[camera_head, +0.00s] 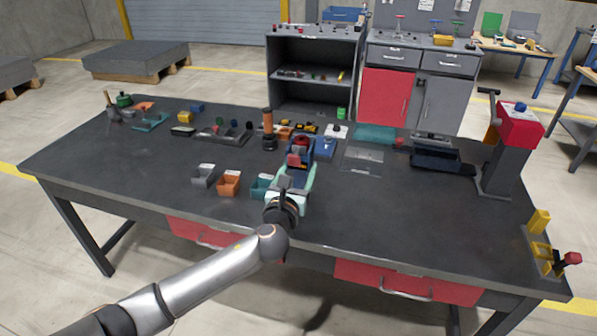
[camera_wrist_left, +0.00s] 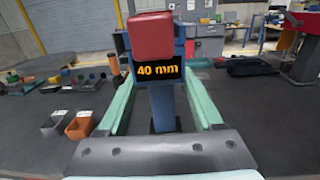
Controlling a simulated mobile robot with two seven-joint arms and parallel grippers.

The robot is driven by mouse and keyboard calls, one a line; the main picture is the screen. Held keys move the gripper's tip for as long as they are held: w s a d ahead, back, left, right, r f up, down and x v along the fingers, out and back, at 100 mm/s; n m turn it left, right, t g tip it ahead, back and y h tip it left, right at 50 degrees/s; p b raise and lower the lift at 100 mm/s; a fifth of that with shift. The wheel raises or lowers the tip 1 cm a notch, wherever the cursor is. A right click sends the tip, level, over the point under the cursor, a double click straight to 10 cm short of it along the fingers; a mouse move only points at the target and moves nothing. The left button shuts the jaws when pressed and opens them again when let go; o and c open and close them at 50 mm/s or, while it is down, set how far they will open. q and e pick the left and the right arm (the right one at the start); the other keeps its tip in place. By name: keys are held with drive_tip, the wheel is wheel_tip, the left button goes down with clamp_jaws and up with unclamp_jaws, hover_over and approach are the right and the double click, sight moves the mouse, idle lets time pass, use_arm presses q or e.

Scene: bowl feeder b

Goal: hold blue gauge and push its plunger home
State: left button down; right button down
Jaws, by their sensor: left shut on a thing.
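The blue gauge (camera_head: 302,146) stands upright near the middle of the bench in the head view. In the left wrist view the gauge (camera_wrist_left: 163,108) shows a blue body, a black display reading "40 mm" and a red block (camera_wrist_left: 152,36) on top. My left gripper (camera_head: 297,172) reaches in from the bench's front edge. Its two teal fingers lie on either side of the gauge, and it is shut on the gauge. The base of the gauge is partly hidden by the gripper. The plunger's travel is too small to tell. My right gripper is not in view.
Small grey, orange (camera_head: 229,184) and teal bins stand just left of my gripper. An orange-brown cylinder (camera_head: 268,122) stands behind left. A clear plate (camera_head: 362,160) and dark tray (camera_head: 435,158) lie right. A red-headed press (camera_head: 508,140) stands far right.

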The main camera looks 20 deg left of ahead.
use_arm(q)
drive_tip(key=w+b, duration=0.6)
drive_tip(key=w, duration=0.7)
drive_tip(key=shift+w+a+b, duration=0.3)
drive_tip(key=shift+a+b, duration=0.1)
drive_tip(key=shift+a, duration=0.05)
idle(1.2)
drive_tip(key=shift+r, duration=0.1)
wheel_tip(320, 180, down, 7)
drive_tip(key=b, duration=0.6)
drive_tip(key=shift+f, duration=0.2)
idle(1.5)
